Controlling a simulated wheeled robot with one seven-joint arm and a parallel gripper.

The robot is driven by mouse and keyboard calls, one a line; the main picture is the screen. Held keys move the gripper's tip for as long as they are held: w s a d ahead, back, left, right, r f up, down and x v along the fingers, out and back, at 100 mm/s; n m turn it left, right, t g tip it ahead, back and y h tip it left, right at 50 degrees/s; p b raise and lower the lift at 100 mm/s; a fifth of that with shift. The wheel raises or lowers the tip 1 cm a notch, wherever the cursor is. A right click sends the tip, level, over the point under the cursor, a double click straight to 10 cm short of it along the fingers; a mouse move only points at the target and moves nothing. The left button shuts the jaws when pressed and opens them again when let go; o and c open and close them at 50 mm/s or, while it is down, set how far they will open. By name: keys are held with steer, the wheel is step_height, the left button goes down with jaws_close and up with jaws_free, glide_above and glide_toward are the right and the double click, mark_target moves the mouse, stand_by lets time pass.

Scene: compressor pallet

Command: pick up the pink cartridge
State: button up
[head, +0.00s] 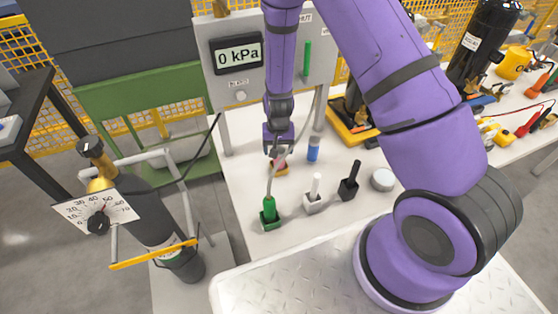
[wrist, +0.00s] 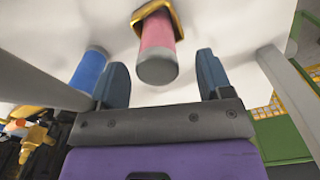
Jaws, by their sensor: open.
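The pink cartridge (wrist: 157,42) shows in the wrist view with a grey end cap towards me and a gold-yellow holder around its far end. It lies ahead of and between the two fingers of my gripper (wrist: 163,78), which are apart and not seen touching it. In the head view my gripper (head: 277,152) points down over the table at the pink cartridge (head: 279,165), which is partly hidden by the gripper and stands in a small yellow holder.
A blue cartridge (head: 313,149) stands close to the right; it also shows in the wrist view (wrist: 88,70). Green (head: 269,211), white (head: 314,192) and black (head: 349,182) pieces stand nearer on the white table. A panel reading 0 kPa (head: 237,53) rises behind.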

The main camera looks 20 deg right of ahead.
mark_target(279, 157)
steer(key=shift+d+f, duration=0.1)
steer(key=shift+f, duration=2.05)
steer(key=c, duration=1.1)
